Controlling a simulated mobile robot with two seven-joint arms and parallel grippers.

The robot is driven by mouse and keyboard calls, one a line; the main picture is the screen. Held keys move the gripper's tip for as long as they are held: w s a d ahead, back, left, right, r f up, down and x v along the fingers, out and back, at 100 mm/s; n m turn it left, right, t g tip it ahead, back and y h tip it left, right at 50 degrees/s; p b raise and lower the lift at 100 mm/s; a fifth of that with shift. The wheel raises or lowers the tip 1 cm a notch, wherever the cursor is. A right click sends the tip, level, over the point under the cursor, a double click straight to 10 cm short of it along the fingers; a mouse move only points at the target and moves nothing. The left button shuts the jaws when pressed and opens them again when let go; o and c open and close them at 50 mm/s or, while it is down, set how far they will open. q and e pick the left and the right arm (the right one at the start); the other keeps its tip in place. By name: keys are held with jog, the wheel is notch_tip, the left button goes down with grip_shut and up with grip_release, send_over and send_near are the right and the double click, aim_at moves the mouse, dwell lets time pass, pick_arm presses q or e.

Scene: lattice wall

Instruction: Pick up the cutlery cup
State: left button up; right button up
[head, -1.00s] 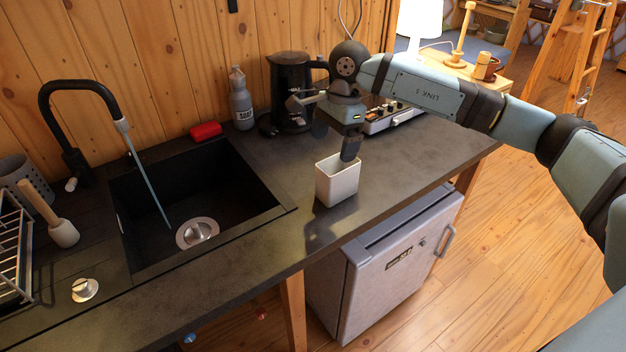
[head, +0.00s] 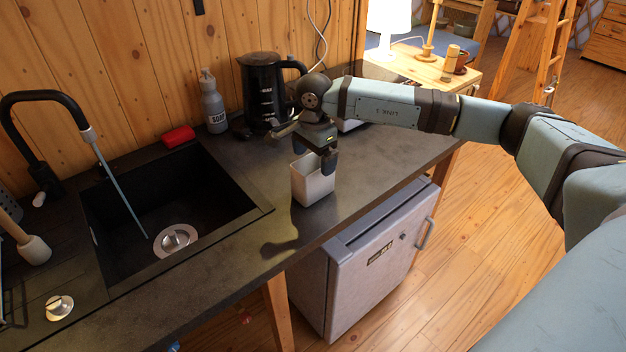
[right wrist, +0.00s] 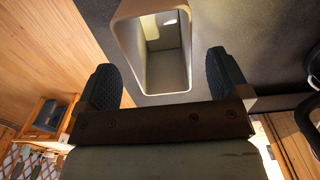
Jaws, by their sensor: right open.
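The cutlery cup (head: 313,186) is a white rectangular cup with an open top. It stands upright on the dark counter in the head view, right of the sink. My right gripper (head: 315,155) points down at its rim, with its dark fingers apart. In the right wrist view the cup (right wrist: 146,62) shows its mouth and looks empty. The open fingers of the gripper (right wrist: 164,80) appear on either side of the cup's near end, with nothing held. I cannot tell whether a finger touches the cup. My left gripper is not in view.
The sink (head: 130,215) with a black tap (head: 40,97) lies to the left. A soap bottle (head: 213,105), a red sponge (head: 178,137) and a black kettle (head: 262,90) stand behind. The counter's front edge is close to the cup, above a small fridge (head: 365,255).

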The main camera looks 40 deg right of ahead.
aim_at(313, 169)
notch_tip(313, 169, down, 4)
jog(key=shift+a+f, duration=0.1)
jog(key=c, duration=1)
jog(key=shift+c, duration=0.2)
jog(key=shift+r, duration=0.2)
